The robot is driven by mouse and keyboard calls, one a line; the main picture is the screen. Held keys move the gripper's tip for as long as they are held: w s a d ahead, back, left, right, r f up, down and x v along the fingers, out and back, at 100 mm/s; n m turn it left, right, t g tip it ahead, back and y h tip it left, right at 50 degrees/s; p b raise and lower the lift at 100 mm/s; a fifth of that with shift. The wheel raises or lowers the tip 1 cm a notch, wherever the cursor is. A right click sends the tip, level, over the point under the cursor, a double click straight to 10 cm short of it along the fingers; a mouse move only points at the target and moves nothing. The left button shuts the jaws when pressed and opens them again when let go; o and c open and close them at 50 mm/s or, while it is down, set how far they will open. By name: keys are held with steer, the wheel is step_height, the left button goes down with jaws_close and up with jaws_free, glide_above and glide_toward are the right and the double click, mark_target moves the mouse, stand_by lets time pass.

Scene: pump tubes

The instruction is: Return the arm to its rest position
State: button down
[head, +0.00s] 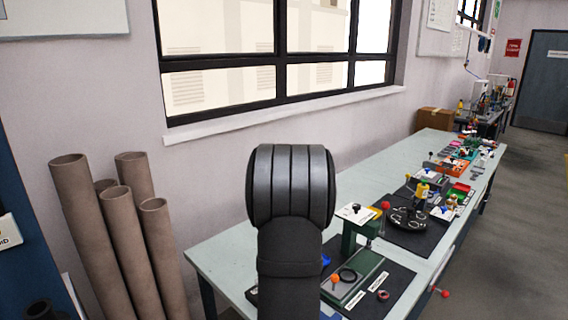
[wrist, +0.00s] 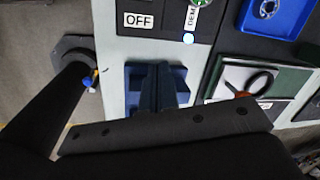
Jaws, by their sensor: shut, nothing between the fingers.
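My gripper (wrist: 158,70) shows in the wrist view as two dark fingers held together, with nothing between them. It points over a blue block-like item (wrist: 181,84) at the edge of the pale bench; I cannot tell the height between them. In the head view a thick dark link of my arm stands upright in the middle and hides part of the bench. The gripper itself does not show there.
The long pale bench (head: 222,250) runs back right, carrying a green press (head: 352,285), a black round fixture (head: 408,219) and a cardboard box (head: 434,120). Brown tubes (head: 95,225) lean at the left wall. The wrist view shows an OFF label (wrist: 139,20) and a blue tray (wrist: 288,22).

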step_height(320, 180, up, 6)
steer(key=s, duration=0.1)
steer(key=shift+s, duration=0.1)
stand_by(0.4)
steer(key=f, duration=0.3)
steer(key=w+f, duration=0.1)
steer(key=f, duration=0.5)
steer(key=shift+w, duration=0.35)
steer(key=a, duration=0.1)
steer(key=w+a, duration=0.1)
steer(key=a+r, duration=0.1)
steer(key=a, duration=0.1)
steer(key=shift+w, duration=0.3)
steer(key=shift+d, duration=0.1)
steer(key=shift+w+r+g+h, duration=0.2)
steer(key=shift+g+h, duration=0.5)
steer(key=shift+s, duration=0.1)
